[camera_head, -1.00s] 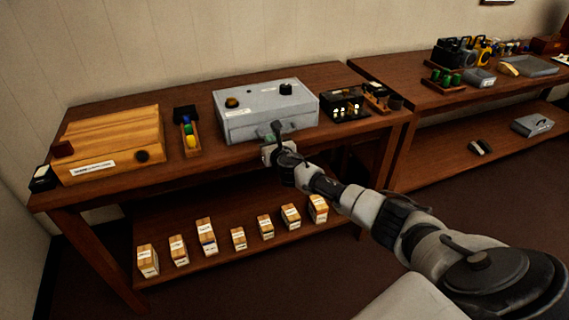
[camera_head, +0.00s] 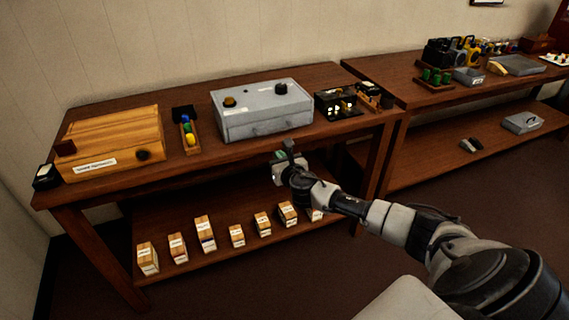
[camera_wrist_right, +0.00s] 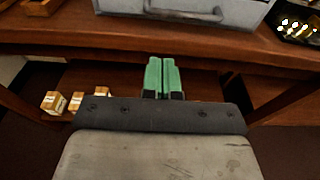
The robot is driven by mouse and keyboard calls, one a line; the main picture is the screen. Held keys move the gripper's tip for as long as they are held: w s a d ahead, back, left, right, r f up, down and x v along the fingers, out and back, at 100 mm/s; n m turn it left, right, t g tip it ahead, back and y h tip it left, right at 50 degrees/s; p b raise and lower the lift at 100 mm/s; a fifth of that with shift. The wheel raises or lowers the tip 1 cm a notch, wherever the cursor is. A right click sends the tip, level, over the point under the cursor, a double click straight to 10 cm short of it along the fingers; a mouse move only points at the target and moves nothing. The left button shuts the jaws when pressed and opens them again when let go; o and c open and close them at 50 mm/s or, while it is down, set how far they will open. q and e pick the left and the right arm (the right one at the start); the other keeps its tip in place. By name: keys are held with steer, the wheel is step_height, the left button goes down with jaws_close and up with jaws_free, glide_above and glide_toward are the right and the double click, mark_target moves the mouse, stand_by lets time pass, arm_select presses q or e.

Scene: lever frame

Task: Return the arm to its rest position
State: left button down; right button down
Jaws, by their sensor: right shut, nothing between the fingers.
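My right arm reaches in from the lower right in the head view. Its gripper (camera_head: 287,150) is in front of the near edge of the left table, apart from the grey metal box (camera_head: 262,110). In the right wrist view the two green fingers (camera_wrist_right: 162,76) are side by side, shut and empty. My left gripper is not in view.
The wooden table (camera_head: 350,131) holds a wooden box (camera_head: 110,140), a tray of coloured balls (camera_head: 189,137) and a black tray (camera_head: 340,105). Several small labelled boxes (camera_head: 205,233) stand on the lower shelf. A second table (camera_head: 420,98) stands at the right. Open floor lies in front.

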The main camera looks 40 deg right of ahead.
steer(key=shift+v, duration=1.95)
steer(key=s+a+f+m+g, duration=0.1)
steer(key=s+f+m+g, duration=0.2)
steer(key=s+f+m, duration=0.55)
steer(key=s+a+f+m+g+y, duration=0.1)
steer(key=s+f+m+g, duration=0.25)
steer(key=f, duration=1.05)
steer(key=s+a+f+m+g, duration=0.1)
steer(key=s+f+m+g, duration=0.1)
steer(key=s+f+m, duration=0.65)
steer(key=s+a+f+m+g+y, duration=0.1)
steer(key=s+a+f+m+g, duration=0.1)
steer(key=s+f, duration=0.4)
steer(key=s+a+f+m+g, duration=0.2)
steer(key=s+a+f+m, duration=0.3)
steer(key=s, duration=1)
steer(key=s+a+f+m+g+y, duration=0.1)
steer(key=s+a+f+m+g, duration=0.1)
steer(key=s+a+f, duration=0.4)
steer(key=s+m, duration=0.1)
steer(key=s, duration=0.3)
steer(key=shift+s+f+m+y, duration=0.25)
steer(key=shift+f+m+y, duration=0.05)
steer(key=shift+m, duration=0.05)
steer(key=shift+a+g, duration=0.15)
steer(key=shift+g, duration=0.1)
